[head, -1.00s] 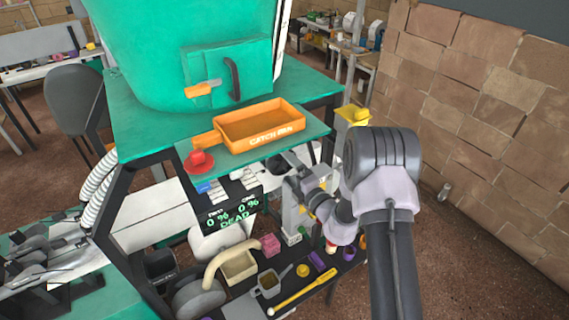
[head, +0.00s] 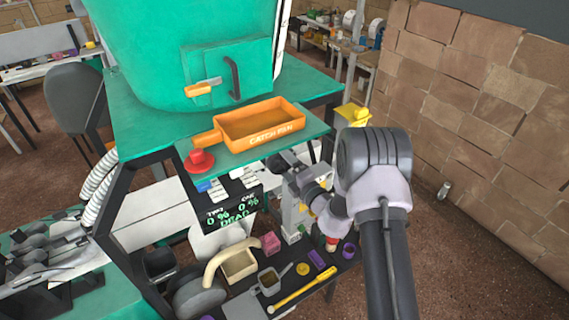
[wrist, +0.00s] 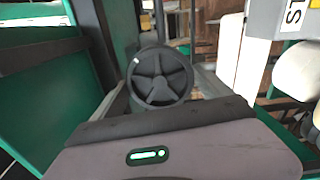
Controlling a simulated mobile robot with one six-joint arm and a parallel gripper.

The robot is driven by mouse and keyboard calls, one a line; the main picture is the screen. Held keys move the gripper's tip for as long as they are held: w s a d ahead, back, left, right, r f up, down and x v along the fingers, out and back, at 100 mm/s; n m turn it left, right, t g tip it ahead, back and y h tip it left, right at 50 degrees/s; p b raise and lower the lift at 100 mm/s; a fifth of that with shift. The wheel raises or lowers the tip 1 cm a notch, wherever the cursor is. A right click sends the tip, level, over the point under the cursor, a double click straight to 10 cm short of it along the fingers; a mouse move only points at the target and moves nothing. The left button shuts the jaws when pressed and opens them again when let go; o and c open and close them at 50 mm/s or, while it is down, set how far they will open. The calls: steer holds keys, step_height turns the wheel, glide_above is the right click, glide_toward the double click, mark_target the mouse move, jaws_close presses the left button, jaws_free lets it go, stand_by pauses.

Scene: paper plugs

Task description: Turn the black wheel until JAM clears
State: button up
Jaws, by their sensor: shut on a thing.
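The black spoked wheel (wrist: 160,76) is straight ahead in the wrist view, with a small white mark on its upper left rim. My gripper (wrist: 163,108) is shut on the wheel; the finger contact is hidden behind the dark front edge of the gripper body. In the head view my gripper (head: 280,163) is under the green shelf, right of the display, and I cannot make out the wheel there. The black display (head: 232,212) shows two 0 % readings and green letters that look like DEAD; I see no JAM.
An orange catch pan (head: 262,124) and a red button (head: 200,160) are on the shelf above my gripper. A lower shelf holds a yellow-handled tool (head: 300,290), a scoop (head: 270,280) and small parts. A brick wall (head: 480,130) stands to the right.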

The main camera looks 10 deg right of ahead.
mark_target(284, 163)
steer(key=shift+f+n+b, duration=0.15)
steer(key=shift+n+b, duration=0.65)
steer(key=shift+n, duration=0.2)
steer(key=n+b, duration=0.2)
steer(key=n, duration=0.2)
steer(key=shift+b, duration=0.4)
steer(key=o, duration=1.2)
steer(key=shift+v, duration=2.05)
